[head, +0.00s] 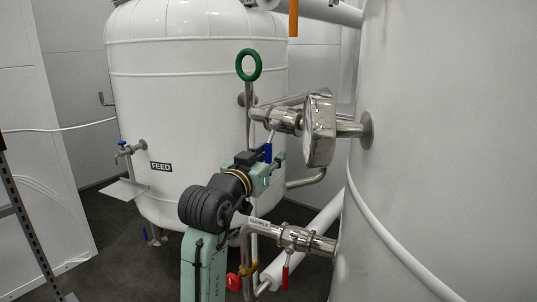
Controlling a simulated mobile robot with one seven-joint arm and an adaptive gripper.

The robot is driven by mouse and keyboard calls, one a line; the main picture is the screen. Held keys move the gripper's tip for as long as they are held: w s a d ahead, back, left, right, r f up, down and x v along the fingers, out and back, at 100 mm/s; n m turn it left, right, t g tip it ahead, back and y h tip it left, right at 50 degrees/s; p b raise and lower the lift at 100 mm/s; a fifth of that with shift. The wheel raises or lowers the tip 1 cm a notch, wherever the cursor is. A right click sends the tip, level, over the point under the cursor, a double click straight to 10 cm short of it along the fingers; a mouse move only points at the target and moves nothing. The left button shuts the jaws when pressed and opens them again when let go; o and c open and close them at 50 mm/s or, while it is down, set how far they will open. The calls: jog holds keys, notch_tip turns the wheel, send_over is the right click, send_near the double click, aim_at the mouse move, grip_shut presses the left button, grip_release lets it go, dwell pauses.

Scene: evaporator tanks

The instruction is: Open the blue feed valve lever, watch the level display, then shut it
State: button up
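A blue lever (268,152) hangs down below a steel valve and pipe fitting (280,119) in the middle of the head view. My gripper (279,158) is right at the blue lever, on the end of my green and black arm. Its fingers are small and partly hidden, so I cannot tell whether they touch the lever or how wide they stand. A round steel housing (319,128) sits on the same pipe, seen nearly edge-on. I see no readable level display. A white tank (205,95) behind carries a FEED label (161,166).
A green ring handle (248,65) stands above the pipe. An orange lever (293,18) hangs at the top. A large white tank (440,150) fills the right side.

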grip_shut()
dwell(0.5)
dwell(0.4)
